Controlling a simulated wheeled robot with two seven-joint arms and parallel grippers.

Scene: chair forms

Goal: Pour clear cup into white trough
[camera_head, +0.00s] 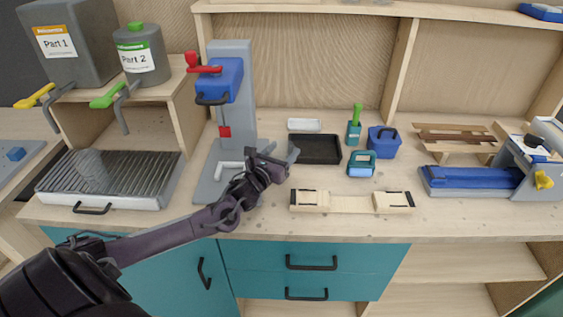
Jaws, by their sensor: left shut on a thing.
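My left gripper (277,162) is above the middle of the bench, just left of the black tray. It is shut on a small greyish thing, apparently the clear cup (292,155), whose outline is hard to make out against the fingers. A small white trough (304,125) lies at the back of the bench, behind the black tray (315,149) and beyond my gripper to the right. The gripper is apart from the trough. My right gripper is not in view.
A grey press with a blue head (219,80) stands left of my gripper. A wooden form (352,201) lies at the front edge. A blue tub (384,141), a teal box (361,164) and a green-handled tool (355,125) stand right. A ribbed metal tray (110,177) is left.

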